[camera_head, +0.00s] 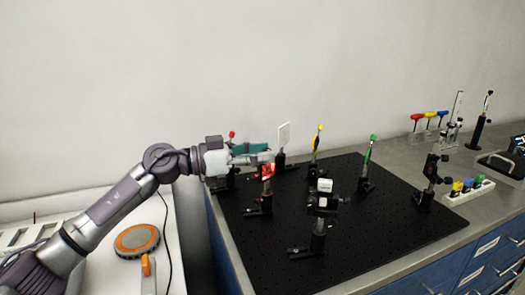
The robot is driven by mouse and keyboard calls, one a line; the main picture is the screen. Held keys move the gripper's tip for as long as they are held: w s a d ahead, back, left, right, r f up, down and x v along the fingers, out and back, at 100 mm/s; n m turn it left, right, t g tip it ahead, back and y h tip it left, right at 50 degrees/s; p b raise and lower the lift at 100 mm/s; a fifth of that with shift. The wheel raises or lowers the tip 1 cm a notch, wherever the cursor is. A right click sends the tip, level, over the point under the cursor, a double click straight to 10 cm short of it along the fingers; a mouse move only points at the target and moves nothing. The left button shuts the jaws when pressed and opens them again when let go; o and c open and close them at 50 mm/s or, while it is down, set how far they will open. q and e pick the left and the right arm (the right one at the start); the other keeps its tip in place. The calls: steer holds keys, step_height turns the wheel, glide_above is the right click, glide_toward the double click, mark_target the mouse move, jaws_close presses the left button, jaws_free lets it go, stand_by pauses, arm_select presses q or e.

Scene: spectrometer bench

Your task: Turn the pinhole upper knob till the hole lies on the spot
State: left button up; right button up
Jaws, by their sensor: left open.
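My left gripper (268,158) reaches in from the left over the left back part of the black breadboard (385,225). Its fingers are open, at the top of a small post mount (266,196). A red-lit patch (267,171) shows right below the fingertips. This mount may be the pinhole; its upper knob and hole are too small or hidden behind the gripper to make out. I cannot tell whether the fingers touch it. A white card (284,134) stands upright just behind the fingertips. My right gripper is not in view.
Posts with a yellow top (317,138) and a green top (369,152) stand to the right. A black block mount (322,201) stands nearer the front. A teal-sided box (249,148) is behind the gripper.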

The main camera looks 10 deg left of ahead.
arm_select(q)
steer(key=shift+w+d, duration=0.15)
steer(key=shift+d, duration=0.15)
